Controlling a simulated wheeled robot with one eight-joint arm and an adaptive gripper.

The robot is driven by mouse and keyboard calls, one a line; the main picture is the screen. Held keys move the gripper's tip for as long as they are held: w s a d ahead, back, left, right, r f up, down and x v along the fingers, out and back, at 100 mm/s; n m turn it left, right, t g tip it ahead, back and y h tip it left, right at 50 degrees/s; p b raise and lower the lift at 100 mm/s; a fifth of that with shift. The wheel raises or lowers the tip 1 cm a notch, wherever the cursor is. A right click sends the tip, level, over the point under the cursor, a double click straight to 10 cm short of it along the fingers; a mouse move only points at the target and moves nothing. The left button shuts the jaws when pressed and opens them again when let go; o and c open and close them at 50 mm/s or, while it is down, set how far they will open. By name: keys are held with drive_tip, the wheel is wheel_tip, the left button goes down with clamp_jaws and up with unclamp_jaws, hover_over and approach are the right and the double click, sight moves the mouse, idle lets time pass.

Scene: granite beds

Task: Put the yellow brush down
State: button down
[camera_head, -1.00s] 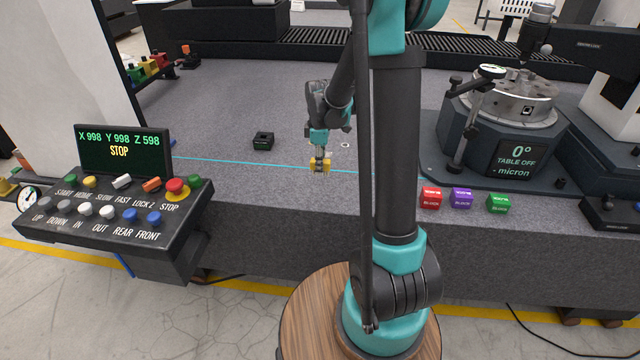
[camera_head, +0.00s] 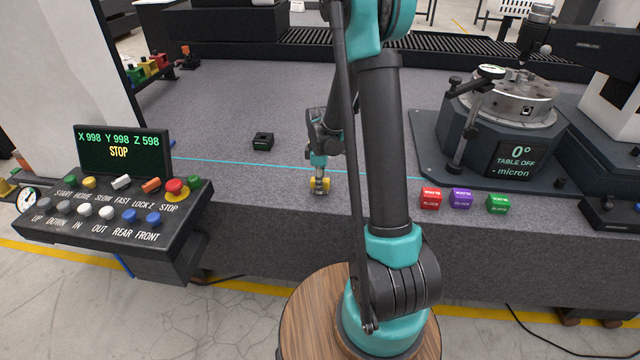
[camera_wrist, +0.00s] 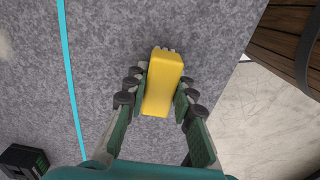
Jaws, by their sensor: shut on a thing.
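The yellow brush (camera_wrist: 162,82) is a yellow block with pale bristle-like bits at its far end in the wrist view. My gripper (camera_wrist: 160,95) is shut on it, one finger on each side. In the head view my gripper (camera_head: 319,186) points down near the front edge of the grey granite bed (camera_head: 250,185), and the brush (camera_head: 314,183) shows as small yellow patches around the fingers. It is low over the granite; I cannot tell whether it touches the surface.
A cyan line (camera_head: 230,164) crosses the granite behind the brush. A small black block (camera_head: 263,141) stands at the back left. Red (camera_head: 430,198), purple (camera_head: 461,198) and green (camera_head: 498,202) blocks sit at right, before the rotary table (camera_head: 500,130). A control panel (camera_head: 110,210) is at left.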

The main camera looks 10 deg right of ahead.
drive_tip(key=c, duration=1.3)
unclamp_jaws()
drive_tip(key=shift+f, duration=0.1)
wheel_tip(320, 180, up, 12)
drive_tip(key=s+d+f+m+t, duration=0.1)
drive_tip(key=s+m, duration=0.3)
drive_tip(key=s, duration=0.3)
drive_tip(key=s+d+m+t, duration=0.1)
drive_tip(key=s+m, duration=0.4)
drive_tip(key=s, duration=0.2)
drive_tip(key=s+d+f+m+t, duration=0.1)
drive_tip(key=s+d+m+t, duration=0.1)
drive_tip(key=s+m, duration=0.3)
drive_tip(key=shift+s+f, duration=0.2)
drive_tip(key=shift+s, duration=0.6)
drive_tip(key=shift+s+f, duration=0.15)
drive_tip(key=shift+s, duration=0.6)
